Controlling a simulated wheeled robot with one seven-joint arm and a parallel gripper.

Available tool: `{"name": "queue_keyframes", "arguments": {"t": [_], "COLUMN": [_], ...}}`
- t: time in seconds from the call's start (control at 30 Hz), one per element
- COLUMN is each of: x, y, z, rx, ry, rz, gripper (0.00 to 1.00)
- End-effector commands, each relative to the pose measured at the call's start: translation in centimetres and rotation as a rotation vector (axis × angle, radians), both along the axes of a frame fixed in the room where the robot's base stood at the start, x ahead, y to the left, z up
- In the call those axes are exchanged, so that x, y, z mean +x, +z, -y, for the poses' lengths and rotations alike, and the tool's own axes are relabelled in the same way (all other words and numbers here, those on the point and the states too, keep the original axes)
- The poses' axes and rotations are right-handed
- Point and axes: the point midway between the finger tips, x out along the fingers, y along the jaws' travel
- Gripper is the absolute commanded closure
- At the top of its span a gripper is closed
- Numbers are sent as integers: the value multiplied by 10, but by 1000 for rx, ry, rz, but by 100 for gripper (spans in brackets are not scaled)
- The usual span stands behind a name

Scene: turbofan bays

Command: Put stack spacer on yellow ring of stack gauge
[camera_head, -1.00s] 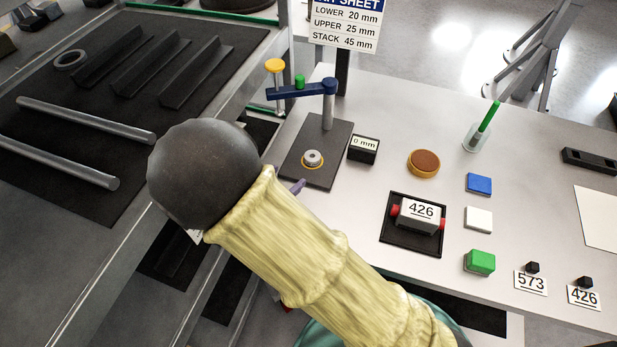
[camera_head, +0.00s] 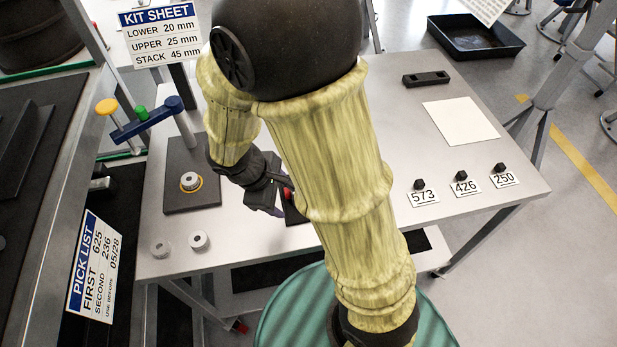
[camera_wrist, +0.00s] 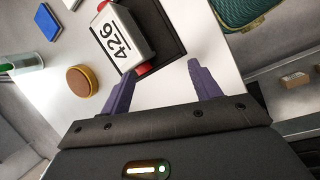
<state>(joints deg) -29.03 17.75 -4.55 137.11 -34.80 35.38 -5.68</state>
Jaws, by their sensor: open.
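The stack gauge (camera_head: 175,199) has a black base, a post and a blue arm with a yellow knob. Its yellow ring (camera_head: 200,186) lies on the base with a grey round piece (camera_head: 189,180) inside it. Two grey ring spacers stand on the bench in front: one spacer (camera_head: 160,248) on the left, another spacer (camera_head: 199,240) to its right. I cannot tell which is the stack spacer. My gripper (camera_head: 275,208) is right of the gauge base, pointing down. In the wrist view my gripper (camera_wrist: 162,70) has its purple fingers apart with nothing between them.
A block marked 426 (camera_wrist: 117,40) with red ends sits in a black tray close beyond my fingertips. A brown disc (camera_wrist: 82,81) is beside it. A kit sheet sign (camera_head: 160,35) stands behind the gauge. The bench front left around the spacers is clear.

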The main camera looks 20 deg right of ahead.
Motion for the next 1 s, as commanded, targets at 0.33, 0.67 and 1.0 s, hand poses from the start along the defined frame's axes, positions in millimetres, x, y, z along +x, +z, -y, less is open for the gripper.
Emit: {"name": "queue_keyframes", "arguments": {"t": [0.33,0.67,1.0], "x": [-17,-18,-18], "y": [37,48,48], "z": [51,63,63], "rx": [401,490,489], "ry": [-802,-1007,-1004], "rz": [247,335,334], "gripper": [38,38,40]}}
